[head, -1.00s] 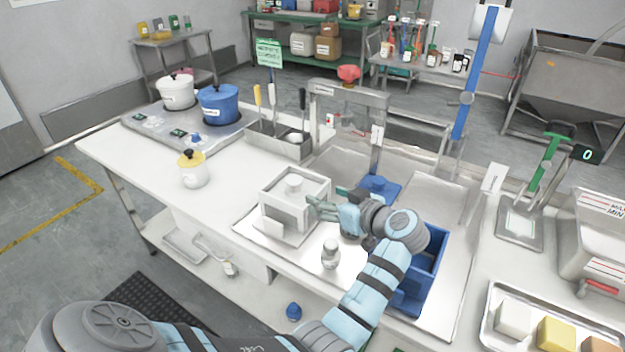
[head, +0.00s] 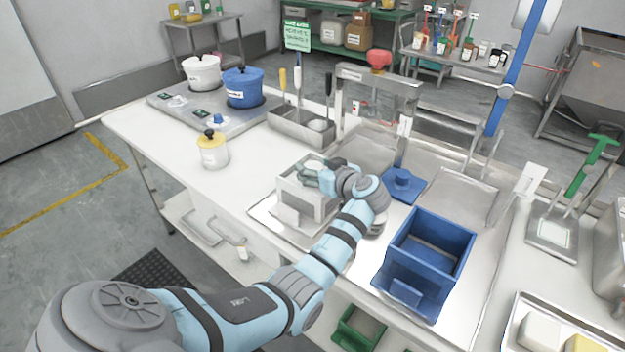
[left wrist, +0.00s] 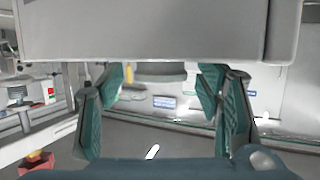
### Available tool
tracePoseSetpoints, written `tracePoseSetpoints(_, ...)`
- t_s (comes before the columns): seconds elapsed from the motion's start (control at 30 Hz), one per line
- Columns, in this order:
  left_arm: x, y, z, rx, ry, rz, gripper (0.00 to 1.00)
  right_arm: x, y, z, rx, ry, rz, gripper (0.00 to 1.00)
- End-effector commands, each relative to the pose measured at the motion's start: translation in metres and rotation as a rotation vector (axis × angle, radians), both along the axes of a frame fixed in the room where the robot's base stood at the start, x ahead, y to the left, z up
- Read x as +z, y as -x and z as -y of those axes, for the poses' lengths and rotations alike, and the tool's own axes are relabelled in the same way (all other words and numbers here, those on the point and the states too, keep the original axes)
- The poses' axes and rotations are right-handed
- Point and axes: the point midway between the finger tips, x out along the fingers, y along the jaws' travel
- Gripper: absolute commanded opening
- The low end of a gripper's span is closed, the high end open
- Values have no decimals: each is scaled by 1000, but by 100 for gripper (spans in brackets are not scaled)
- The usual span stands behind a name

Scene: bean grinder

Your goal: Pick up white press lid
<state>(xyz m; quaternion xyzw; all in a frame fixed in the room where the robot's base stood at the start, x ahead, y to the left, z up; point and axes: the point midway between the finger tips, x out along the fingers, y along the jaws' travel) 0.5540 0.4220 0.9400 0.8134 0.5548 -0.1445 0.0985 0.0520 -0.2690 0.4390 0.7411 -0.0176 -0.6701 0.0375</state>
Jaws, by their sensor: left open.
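The white press (head: 298,207) is a pale box on the metal tray at mid-table. Its white lid is mostly covered by my left gripper (head: 308,172), which is over the top of the press in the head view. In the left wrist view the pale press body (left wrist: 150,30) fills the top of the picture. A short rounded grey piece (left wrist: 162,72), which looks like the lid's knob, shows between the teal fingers of the left gripper (left wrist: 163,90). The fingers are apart, with a gap on both sides of it. My right gripper is not in view.
A blue press box (head: 430,262) stands right of my left arm, with a blue lid (head: 403,185) behind it. A yellow-topped jar (head: 213,152) stands to the left. A metal holder (head: 300,128) with upright tools is behind the white press. The left table surface is mostly clear.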

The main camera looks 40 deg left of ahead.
Motion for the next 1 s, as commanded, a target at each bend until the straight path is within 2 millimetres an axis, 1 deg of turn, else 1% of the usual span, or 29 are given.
tracePoseSetpoints(0.07,1,0,0,0,0,1,59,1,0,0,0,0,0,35)
tracePoseSetpoints(0.1,1,0,0,1,0,1,56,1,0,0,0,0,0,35)
tracePoseSetpoints(0.43,1,1,-1,3,0,0,3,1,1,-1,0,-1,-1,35)
tracePoseSetpoints(0.67,2,1,-1,3,0,1,2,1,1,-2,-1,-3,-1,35)
tracePoseSetpoints(0.77,7,1,-1,3,0,3,2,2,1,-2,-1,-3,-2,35)
tracePoseSetpoints(0.87,20,1,-1,3,0,5,2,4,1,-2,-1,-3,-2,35)
tracePoseSetpoints(0.97,41,0,-1,2,0,6,2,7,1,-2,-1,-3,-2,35)
tracePoseSetpoints(1.0,52,0,-1,2,1,7,2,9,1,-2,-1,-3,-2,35)
